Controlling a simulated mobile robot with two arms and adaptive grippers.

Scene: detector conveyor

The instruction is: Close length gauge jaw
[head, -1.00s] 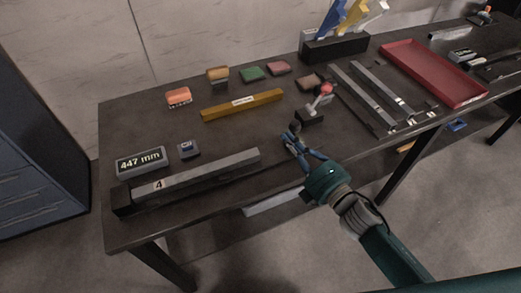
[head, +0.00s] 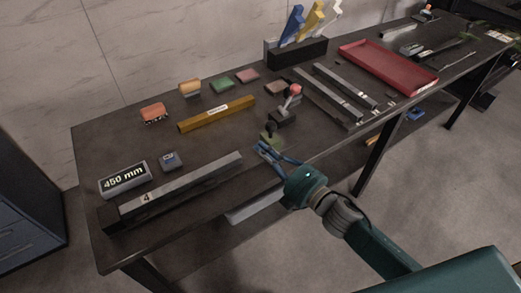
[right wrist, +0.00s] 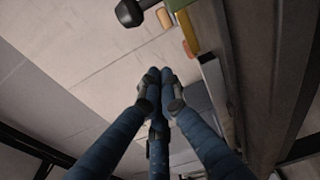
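The length gauge's dark rail (head: 185,202) lies along the table's front edge with a grey bar labelled 4 (head: 190,180) on it. A dark end block (head: 110,217) stands at the rail's left end. A display (head: 124,179) reads 450 mm. A black knob (head: 271,127) with an olive base, apparently the sliding jaw, stands beyond the bar's right end; a black knob also shows in the right wrist view (right wrist: 129,13). My right gripper (head: 264,149) is close to it; contact is unclear. Its blue fingertips (right wrist: 160,72) meet, with nothing visible between. My left gripper is out of view.
A yellow bar (head: 217,114), several small coloured blocks and a small blue-grey block (head: 169,161) lie behind the gauge. A red-knobbed device (head: 287,105) stands near my right gripper. Metal rails (head: 345,92) and a red tray (head: 388,66) are farther right.

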